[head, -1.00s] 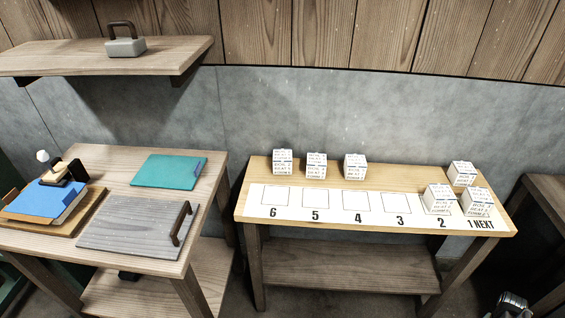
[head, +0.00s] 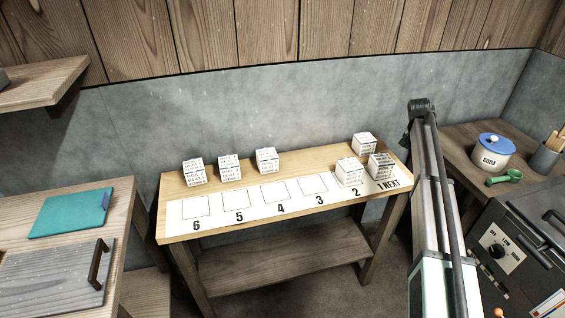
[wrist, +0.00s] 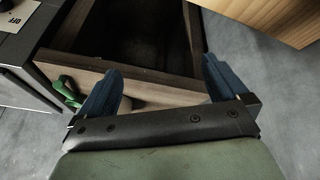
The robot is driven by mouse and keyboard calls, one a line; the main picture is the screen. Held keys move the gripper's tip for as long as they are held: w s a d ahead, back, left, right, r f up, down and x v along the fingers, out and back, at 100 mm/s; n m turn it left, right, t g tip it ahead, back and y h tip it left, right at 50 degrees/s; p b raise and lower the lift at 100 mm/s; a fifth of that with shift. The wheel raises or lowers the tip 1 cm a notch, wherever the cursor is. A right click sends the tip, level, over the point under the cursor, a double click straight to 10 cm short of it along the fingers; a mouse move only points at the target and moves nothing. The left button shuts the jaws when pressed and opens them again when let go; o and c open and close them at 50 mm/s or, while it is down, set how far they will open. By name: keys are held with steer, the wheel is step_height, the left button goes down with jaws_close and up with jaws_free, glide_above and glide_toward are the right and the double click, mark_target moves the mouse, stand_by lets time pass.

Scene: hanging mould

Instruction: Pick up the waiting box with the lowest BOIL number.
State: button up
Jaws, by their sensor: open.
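Several small white printed boxes stand on a wooden bench (head: 260,190). Three are in the back row: a left box (head: 194,172), a middle box (head: 229,167) and a third box (head: 266,161). Another box (head: 364,145) is at the back right. One box (head: 349,171) stands at slot 2 and one box (head: 380,166) at slot 1 NEXT of the white numbered strip (head: 220,220). The print on the boxes is too small to read. My gripper (wrist: 158,88) is open and empty in the wrist view, away from the boxes, over the floor and a wooden stand.
Slots 3 to 6 on the strip are bare. A left table holds a teal folder (head: 70,213) and a grey board with a handle (head: 60,275). At right are a soda jar (head: 490,152), a green scoop (head: 505,177) and a dark appliance with a dial (head: 530,240).

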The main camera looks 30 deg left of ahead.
steer(key=s+a+r+n+y, duration=0.15)
steer(key=s+a, duration=0.35)
steer(key=a, duration=0.8)
steer(key=s+a+r+n, duration=0.3)
steer(key=s+a, duration=0.3)
steer(key=a, duration=0.7)
steer(key=s+a+r+n+y, duration=0.15)
steer(key=s+a, duration=0.35)
steer(key=a, duration=0.8)
steer(key=n+g+y, duration=0.1)
steer(key=n+g, duration=0.2)
steer(key=n, duration=0.4)
glide_toward(193, 164)
steer(key=f, duration=0.7)
steer(key=shift+w+d+f, duration=0.1)
steer(key=shift+w+f, duration=0.15)
steer(key=shift+w, duration=0.05)
steer(key=shift+w+a+f, duration=0.1)
steer(key=shift+a+f, duration=0.15)
steer(key=shift+f, duration=0.6)
steer(key=shift+w+a+f, duration=0.1)
steer(key=shift+a+f, duration=0.15)
steer(key=shift+f, duration=0.6)
steer(key=shift+a+f, duration=0.2)
steer(key=shift+f, duration=0.65)
steer(key=c, duration=1.1)
steer(key=shift+r, duration=0.1)
